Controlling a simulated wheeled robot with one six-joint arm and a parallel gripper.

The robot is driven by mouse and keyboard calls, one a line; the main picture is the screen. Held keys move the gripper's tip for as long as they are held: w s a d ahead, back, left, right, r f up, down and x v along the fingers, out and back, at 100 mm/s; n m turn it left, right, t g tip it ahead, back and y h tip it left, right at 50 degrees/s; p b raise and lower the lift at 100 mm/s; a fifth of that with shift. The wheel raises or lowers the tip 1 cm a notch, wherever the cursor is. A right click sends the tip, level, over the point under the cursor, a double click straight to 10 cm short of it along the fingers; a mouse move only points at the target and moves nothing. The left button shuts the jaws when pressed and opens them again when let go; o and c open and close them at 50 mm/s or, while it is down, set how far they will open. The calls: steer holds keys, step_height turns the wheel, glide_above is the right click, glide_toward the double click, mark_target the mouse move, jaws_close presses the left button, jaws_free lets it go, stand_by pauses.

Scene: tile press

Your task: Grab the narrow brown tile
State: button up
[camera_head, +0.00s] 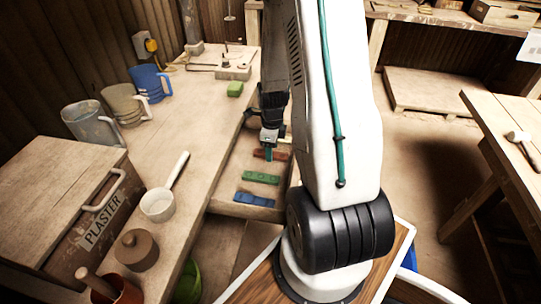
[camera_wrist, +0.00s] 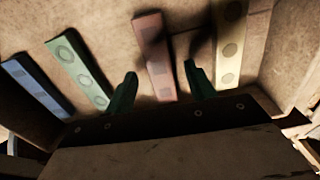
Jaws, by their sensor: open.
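A narrow reddish-brown tile (camera_wrist: 153,50) lies in an open wooden drawer (camera_head: 233,207), among several tiles in a row. In the head view the reddish-brown tile (camera_head: 279,155) is partly hidden by my gripper (camera_head: 268,152). In the wrist view my gripper (camera_wrist: 160,70) is open, with one green finger on each side of this tile's near part. The fingers look empty. I cannot tell how far above the drawer floor they are.
A green tile (camera_wrist: 78,74) and a blue tile (camera_wrist: 37,88) lie left of it in the wrist view; a tan tile (camera_wrist: 231,42) lies to the right. Drawer walls are close.

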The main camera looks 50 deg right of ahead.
steer(key=shift+f, duration=0.65)
steer(key=c, duration=1.1)
